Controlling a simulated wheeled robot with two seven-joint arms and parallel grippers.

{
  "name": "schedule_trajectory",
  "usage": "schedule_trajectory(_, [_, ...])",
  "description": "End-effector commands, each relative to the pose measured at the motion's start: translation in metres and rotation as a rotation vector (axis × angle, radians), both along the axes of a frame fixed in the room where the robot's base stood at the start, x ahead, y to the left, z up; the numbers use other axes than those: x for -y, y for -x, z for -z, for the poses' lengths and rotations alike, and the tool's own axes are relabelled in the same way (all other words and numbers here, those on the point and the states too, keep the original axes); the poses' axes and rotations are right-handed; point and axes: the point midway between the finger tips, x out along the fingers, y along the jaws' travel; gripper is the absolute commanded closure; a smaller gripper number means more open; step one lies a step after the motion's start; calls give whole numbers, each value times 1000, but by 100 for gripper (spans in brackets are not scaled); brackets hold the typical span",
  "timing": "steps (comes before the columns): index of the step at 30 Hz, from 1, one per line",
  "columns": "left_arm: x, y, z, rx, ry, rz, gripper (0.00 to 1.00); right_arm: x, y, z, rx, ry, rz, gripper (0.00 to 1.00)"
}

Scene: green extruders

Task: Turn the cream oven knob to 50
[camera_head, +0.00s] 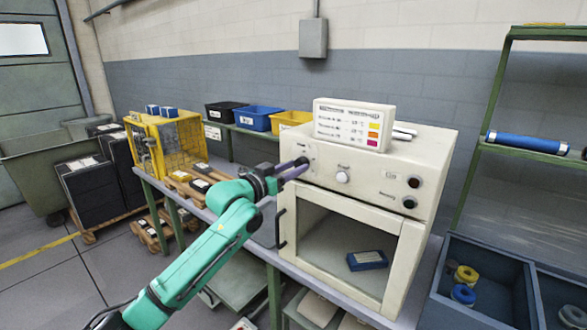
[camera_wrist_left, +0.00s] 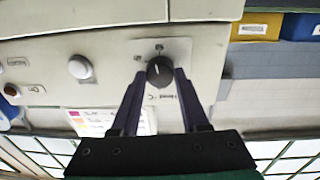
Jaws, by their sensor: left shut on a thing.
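The cream oven (camera_head: 372,187) stands on the bench with its control panel facing me. Its dark round temperature knob (camera_wrist_left: 160,71) is at the panel's left end and shows between my fingers in the left wrist view, where the panel appears upside down. My left gripper (camera_head: 298,166) is shut on this knob, one purple finger on each side; it also shows in the left wrist view (camera_wrist_left: 158,82). In the head view the fingers mostly hide the knob. The scale marks are too small to read. My right gripper is not in view.
A white knob (camera_head: 342,177) and red and dark buttons (camera_head: 411,190) are farther right on the panel. A labelled white box (camera_head: 353,124) stands on the oven. A blue item (camera_head: 367,261) lies in the oven chamber. A yellow cage (camera_head: 180,140) stands left on the bench.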

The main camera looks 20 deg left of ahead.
Motion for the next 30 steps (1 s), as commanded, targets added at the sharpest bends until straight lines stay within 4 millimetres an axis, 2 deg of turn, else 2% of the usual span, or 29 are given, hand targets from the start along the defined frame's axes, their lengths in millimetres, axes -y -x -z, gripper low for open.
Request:
schedule_trajectory(12, [0,0,3,71,-203,1,100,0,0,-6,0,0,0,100])
schedule_trajectory(29, [0,0,4,84,-232,1,100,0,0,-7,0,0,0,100])
schedule_trajectory(30, [1,0,4,84,-232,1,44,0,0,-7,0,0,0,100])
